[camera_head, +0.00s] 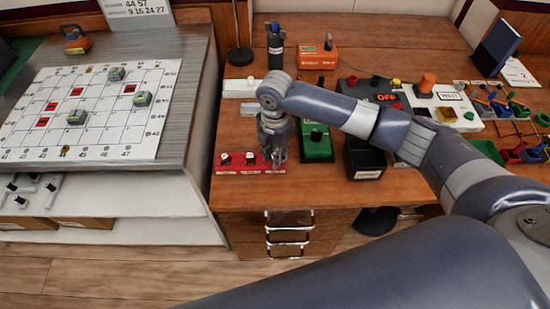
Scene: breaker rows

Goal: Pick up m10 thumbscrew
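My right gripper (273,150) comes in from the right and points down over the right end of a low red strip (238,169) near the desk's front edge. Two small dark-and-white upright pieces (225,158) show on the strip's left and middle parts. The gripper hides what stands at its right end. The fingertips are small and dark here, so I cannot tell whether they are open, shut or touching anything. I cannot make out which piece is the m10 thumbscrew; the labels are too small to read. My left gripper is out of view.
A green block (317,149) and a black bin (364,160) stand right of the gripper. A white strip (238,88), a grey box with a red OFF sign (386,98) and an orange box (315,58) stand behind. A gridded board (90,105) lies on the left table.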

